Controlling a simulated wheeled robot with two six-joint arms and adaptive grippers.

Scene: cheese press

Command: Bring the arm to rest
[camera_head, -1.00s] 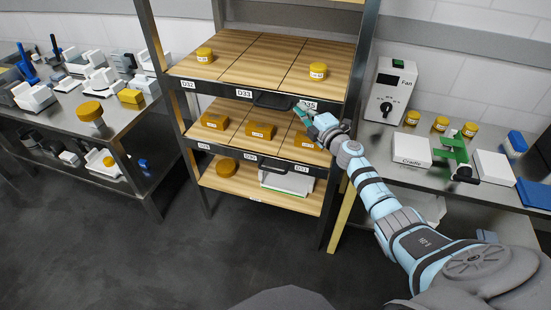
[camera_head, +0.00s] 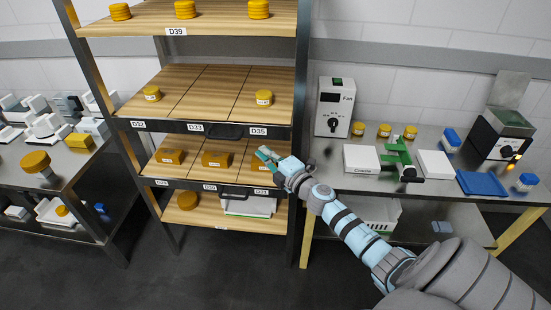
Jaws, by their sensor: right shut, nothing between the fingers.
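My right arm (camera_head: 345,225) comes in from the lower right. My right gripper (camera_head: 268,155) is shut and empty. It shows in front of the right side of the shelf rack (camera_head: 301,150), below the D35 label and over the shelf with cheese blocks. I cannot tell whether it touches the rack. My left gripper is not in view.
The rack's wooden shelves hold round yellow cheeses (camera_head: 264,97) and cheese blocks (camera_head: 217,159). At right, a steel table carries a Fan box (camera_head: 334,106), a green press (camera_head: 400,158) and a blue tray (camera_head: 482,183). At left, another bench (camera_head: 85,176) holds equipment. The floor between is clear.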

